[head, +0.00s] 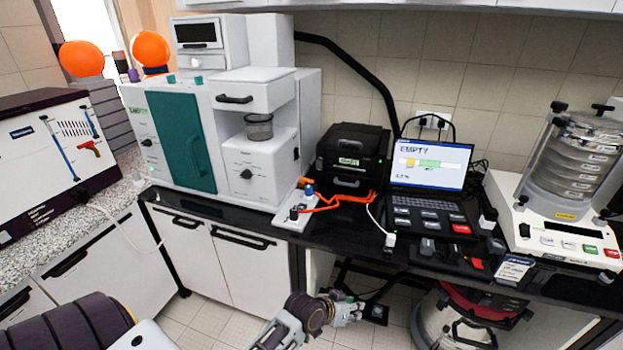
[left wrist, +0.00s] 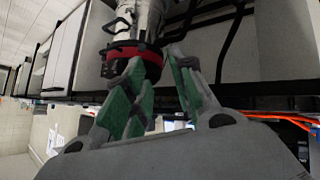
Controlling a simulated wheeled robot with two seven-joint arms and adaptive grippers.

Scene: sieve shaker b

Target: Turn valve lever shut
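A small white valve plate (head: 292,217) lies at the front edge of the black worktop, left of the laptop. An orange fitting (head: 305,182) and a blue fitting (head: 309,190) stand on it, with orange tubing (head: 345,200) running to the right. I cannot tell which small part is the valve lever or how it is turned. My left gripper (head: 349,309) is below the worktop, lower than the plate and apart from it. In the left wrist view the green-padded fingers of the left gripper (left wrist: 154,58) are spread with nothing between them. My right gripper is out of view.
The worktop edge (head: 340,235) overhangs my left gripper. A red and silver vacuum (head: 470,320) stands under it to the right. A laptop (head: 430,165), black box (head: 350,155) and sieve shaker (head: 560,215) stand on top. White cabinets (head: 245,265) are at left.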

